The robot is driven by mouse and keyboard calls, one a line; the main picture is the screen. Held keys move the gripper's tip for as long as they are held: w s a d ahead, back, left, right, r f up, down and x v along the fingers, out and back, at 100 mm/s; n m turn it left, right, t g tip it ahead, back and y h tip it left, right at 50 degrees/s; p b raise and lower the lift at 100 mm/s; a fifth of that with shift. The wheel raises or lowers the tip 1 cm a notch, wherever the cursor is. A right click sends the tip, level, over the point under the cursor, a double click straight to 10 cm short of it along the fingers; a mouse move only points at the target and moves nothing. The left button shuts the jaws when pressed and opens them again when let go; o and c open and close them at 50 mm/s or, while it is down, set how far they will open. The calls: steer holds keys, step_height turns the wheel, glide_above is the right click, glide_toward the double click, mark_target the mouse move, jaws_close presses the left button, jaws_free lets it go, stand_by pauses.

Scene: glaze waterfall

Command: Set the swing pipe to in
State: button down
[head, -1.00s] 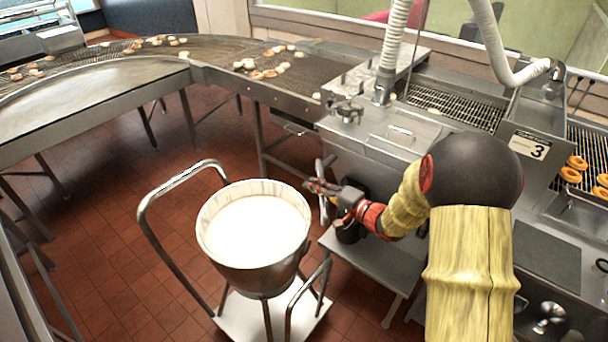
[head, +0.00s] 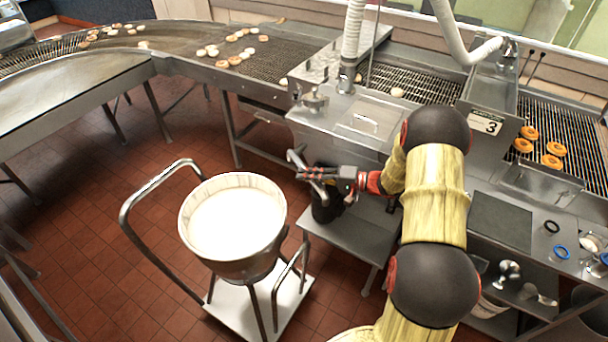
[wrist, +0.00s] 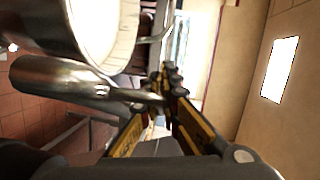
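The swing pipe (head: 298,158) is a short grey metal pipe at the front of the fryer, above a black pot (head: 325,208). It slants from upper left down to the right, behind my gripper. My gripper (head: 302,173) reaches left across the pipe, its fingers at the pipe's middle. In the wrist view a shiny metal tube (wrist: 75,84), apparently this pipe, runs from the left up to my fingers (wrist: 167,78). The fingertips are close together, and I cannot tell whether they grip the pipe. The contact is partly hidden.
A large bowl of white batter (head: 235,215) stands on a wheeled cart with rails (head: 160,190), just left of my gripper. A steel shelf (head: 345,237) is below. The fryer (head: 350,120) and its conveyor with doughnuts (head: 240,55) lie behind. Red floor is free on the left.

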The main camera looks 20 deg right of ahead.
steer(key=shift+f, duration=0.15)
steer(key=c, duration=2.3)
jaws_free()
steer(key=v, duration=1.2)
